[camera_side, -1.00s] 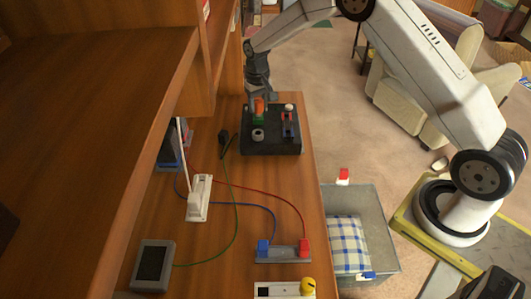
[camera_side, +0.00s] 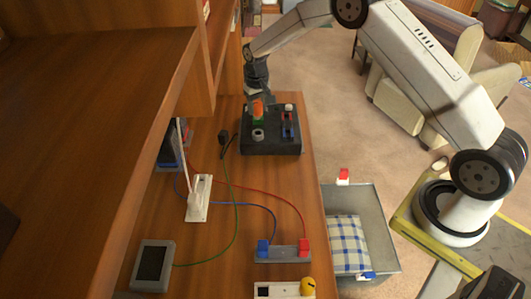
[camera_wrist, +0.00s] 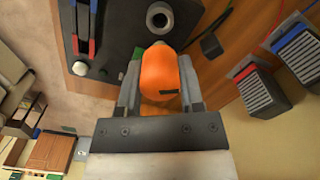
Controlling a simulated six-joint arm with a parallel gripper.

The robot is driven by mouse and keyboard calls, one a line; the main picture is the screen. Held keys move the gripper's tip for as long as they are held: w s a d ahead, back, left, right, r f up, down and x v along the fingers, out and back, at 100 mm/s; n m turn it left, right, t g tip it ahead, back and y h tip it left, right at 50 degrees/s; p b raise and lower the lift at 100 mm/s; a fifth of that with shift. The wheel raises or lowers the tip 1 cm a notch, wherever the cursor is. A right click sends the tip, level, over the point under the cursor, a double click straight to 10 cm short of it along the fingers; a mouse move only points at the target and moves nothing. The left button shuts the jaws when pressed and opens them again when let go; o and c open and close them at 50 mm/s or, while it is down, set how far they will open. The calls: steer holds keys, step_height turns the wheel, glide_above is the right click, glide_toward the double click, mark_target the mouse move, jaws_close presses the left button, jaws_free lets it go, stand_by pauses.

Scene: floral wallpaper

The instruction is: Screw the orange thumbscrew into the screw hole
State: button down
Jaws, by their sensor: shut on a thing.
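The orange thumbscrew (camera_wrist: 159,75) is between the two fingers of my gripper (camera_wrist: 160,88) in the wrist view. My gripper is shut on it. In the side view the thumbscrew (camera_side: 257,107) stands over the far left part of the black block (camera_side: 272,148), just above a green part (camera_side: 257,120). The green part also shows beside the left finger in the wrist view (camera_wrist: 136,55). A grey ring with a dark hole (camera_wrist: 159,17) sits on the block near the thumbscrew. The thumbscrew's lower end is hidden, so I cannot tell whether it is in a hole.
The block also carries a slider with red and blue parts (camera_side: 288,124) and a pale round knob (camera_side: 289,107). Nearer are a white switch (camera_side: 198,200), a grey screen box (camera_side: 153,265), and red, blue and green wires. A grey bin (camera_side: 383,225) stands right of the table.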

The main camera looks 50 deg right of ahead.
mark_target(258, 118)
steer(key=shift+f, duration=2.3)
steer(key=shift+f, duration=1.3)
stand_by(0.3)
steer(key=shift+c, duration=0.7)
jaws_free()
steer(key=shift+r, duration=3.85)
steer(key=shift+r, duration=0.5)
steer(key=shift+c, duration=0.3)
